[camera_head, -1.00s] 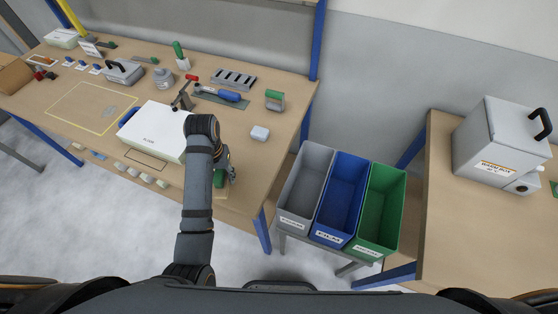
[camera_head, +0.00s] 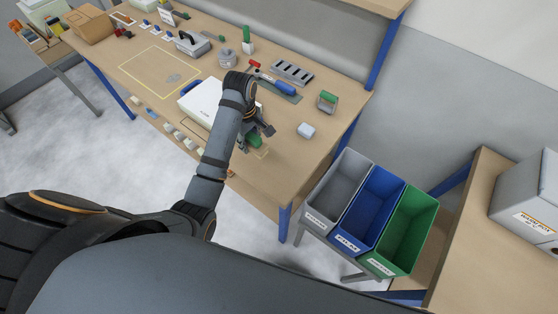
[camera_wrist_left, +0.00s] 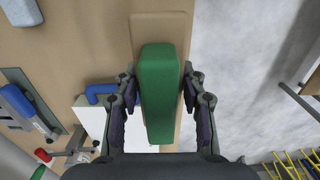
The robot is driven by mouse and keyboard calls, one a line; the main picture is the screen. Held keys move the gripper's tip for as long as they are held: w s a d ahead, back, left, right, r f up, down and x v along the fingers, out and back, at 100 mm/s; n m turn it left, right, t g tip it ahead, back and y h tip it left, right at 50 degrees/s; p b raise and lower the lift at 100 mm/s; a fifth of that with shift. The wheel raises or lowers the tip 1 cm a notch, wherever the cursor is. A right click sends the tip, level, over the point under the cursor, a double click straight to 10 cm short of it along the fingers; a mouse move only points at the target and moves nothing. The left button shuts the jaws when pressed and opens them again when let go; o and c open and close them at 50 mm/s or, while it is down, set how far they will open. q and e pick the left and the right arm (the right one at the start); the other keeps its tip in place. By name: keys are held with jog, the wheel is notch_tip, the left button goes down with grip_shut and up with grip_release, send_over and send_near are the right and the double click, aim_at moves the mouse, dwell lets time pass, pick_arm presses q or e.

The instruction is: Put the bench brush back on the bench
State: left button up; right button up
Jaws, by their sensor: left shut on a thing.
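The bench brush shows as a green tapered block (camera_wrist_left: 160,90) between the fingers in the left wrist view. It also shows as a small green patch (camera_head: 255,141) in the head view, partly hidden by my gripper. My left gripper (camera_wrist_left: 160,78) is shut on it, one finger on each side. In the head view the left gripper (camera_head: 257,134) is over the near right part of the bench (camera_head: 290,170). A paler tan strip (camera_wrist_left: 160,20) lies beneath the brush near the bench edge. I cannot tell whether the brush touches it. My right gripper is not in view.
A white box (camera_head: 200,100) is left of the gripper, with a blue-handled tool (camera_head: 284,88) behind. A pale block (camera_head: 306,130) is to the right. Grey (camera_head: 340,185), blue (camera_head: 372,210) and green (camera_head: 408,230) bins stand beside the bench's right end.

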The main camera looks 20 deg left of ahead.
pick_arm(q)
jog(key=w+d+f+p, duration=0.2)
jog(key=d, duration=0.3)
send_over(280, 163)
jog(key=f, duration=0.4)
jog(key=shift+s+a+f, duration=0.15)
jog(key=shift+a+f, duration=0.15)
jog(key=shift+a, duration=0.1)
jog(key=shift+f, duration=0.35)
jog(key=f, duration=0.3)
jog(key=shift+d+f+p, duration=0.1)
jog(key=shift+d+p, duration=0.3)
jog(key=shift+w+a+f, duration=0.1)
jog(key=shift+w+f, duration=0.1)
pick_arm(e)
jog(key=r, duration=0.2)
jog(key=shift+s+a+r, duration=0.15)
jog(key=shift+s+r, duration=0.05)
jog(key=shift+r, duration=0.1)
